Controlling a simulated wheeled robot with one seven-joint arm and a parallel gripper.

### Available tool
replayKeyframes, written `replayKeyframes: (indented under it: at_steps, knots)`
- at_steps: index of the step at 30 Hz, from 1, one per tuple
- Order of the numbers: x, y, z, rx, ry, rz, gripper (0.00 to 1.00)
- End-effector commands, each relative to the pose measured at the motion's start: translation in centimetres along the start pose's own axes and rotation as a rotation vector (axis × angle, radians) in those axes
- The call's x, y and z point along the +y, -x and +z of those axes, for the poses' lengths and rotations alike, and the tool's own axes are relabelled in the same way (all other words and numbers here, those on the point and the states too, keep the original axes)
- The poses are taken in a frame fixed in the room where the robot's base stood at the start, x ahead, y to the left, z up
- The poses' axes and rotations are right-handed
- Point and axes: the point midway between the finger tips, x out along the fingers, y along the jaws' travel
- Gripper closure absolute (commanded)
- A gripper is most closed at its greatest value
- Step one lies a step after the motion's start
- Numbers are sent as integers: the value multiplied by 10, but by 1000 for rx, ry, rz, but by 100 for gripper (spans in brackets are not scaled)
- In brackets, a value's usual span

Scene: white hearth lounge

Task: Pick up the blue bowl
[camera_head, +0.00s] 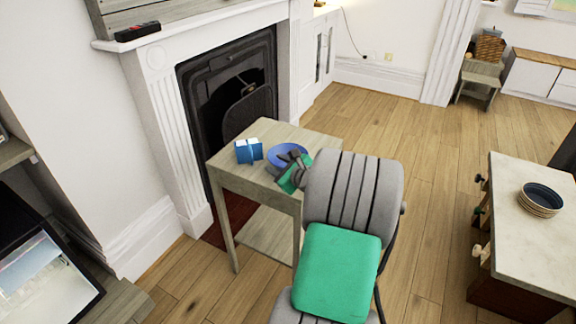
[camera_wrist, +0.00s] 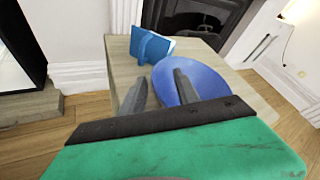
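The blue bowl (camera_head: 286,155) sits on a small wooden side table (camera_head: 230,176) in front of the fireplace. In the head view my gripper (camera_head: 297,160) is at the bowl's right side and hides part of it. In the wrist view the bowl (camera_wrist: 200,80) lies beyond the fingers, and the right finger overlaps its near left part. My gripper (camera_wrist: 160,88) shows two fingers spread apart, with nothing clearly held between them. I cannot tell whether a finger touches the bowl.
A blue box-like object (camera_head: 249,151) stands left of the bowl, and it also shows in the wrist view (camera_wrist: 152,46). A fireplace (camera_head: 225,90) is behind the table. A pale table (camera_head: 520,235) with stacked bowls (camera_head: 540,200) stands at the right. Wooden floor lies between the tables.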

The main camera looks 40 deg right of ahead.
Motion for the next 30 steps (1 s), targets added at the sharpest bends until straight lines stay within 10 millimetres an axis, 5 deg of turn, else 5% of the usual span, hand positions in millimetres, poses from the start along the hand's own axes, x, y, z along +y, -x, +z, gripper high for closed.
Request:
replayKeyframes:
  at_steps: [9, 23, 30]
  knots:
    - [0, -12, 0, 2, 0, 0, 62]
    - [0, -12, 0, 2, 1, 1, 100]
    - [1, -12, -1, 3, 0, 2, 100]
